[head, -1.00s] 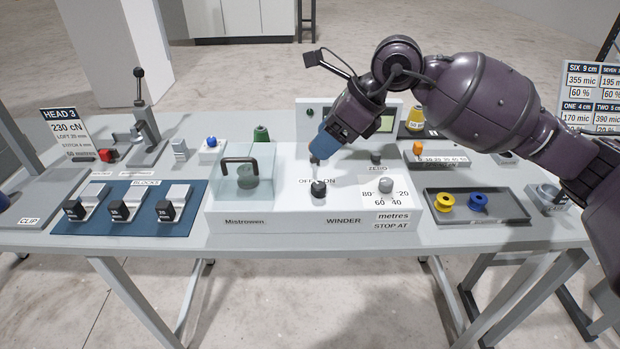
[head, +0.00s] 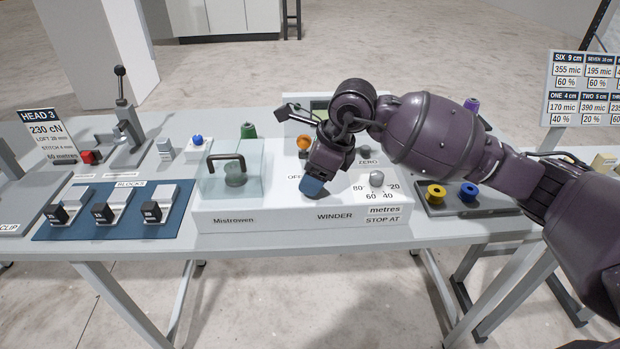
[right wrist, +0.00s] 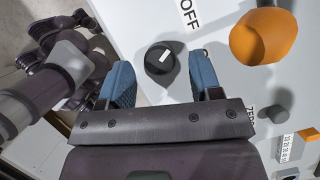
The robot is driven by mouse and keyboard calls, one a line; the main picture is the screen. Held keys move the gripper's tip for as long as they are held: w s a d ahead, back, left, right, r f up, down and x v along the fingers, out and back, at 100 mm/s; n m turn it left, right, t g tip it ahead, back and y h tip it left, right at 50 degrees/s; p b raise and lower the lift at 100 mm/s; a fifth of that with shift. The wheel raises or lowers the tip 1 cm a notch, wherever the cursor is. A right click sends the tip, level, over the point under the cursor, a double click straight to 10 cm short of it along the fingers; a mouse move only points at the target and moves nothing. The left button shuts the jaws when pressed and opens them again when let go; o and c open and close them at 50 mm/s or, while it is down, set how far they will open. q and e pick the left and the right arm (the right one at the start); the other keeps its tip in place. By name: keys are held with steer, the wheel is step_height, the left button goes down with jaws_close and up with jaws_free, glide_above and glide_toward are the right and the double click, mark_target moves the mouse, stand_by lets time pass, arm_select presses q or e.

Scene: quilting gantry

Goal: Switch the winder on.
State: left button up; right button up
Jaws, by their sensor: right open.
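The winder (head: 270,215) is a white box on the table, with OFF-ON lettering partly covered by my right gripper in the head view. Its black round switch knob (right wrist: 154,66) with a white mark shows in the right wrist view, near the OFF label (right wrist: 189,12). My right gripper (head: 312,189) is open over the winder. In the right wrist view its blue fingertips (right wrist: 161,72) stand on either side of the knob, with a gap on each side. I cannot tell whether they reach down around it. In the head view the gripper hides the knob. My left gripper is not in view.
An orange rounded piece (right wrist: 263,37) stands close to the right finger; it also shows in the head view (head: 303,143). The grey stop-at dial (head: 377,178) is to the right. A clear cover with a dark handle (head: 226,158) is to the left.

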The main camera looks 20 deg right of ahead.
steer(key=shift+x, duration=0.75)
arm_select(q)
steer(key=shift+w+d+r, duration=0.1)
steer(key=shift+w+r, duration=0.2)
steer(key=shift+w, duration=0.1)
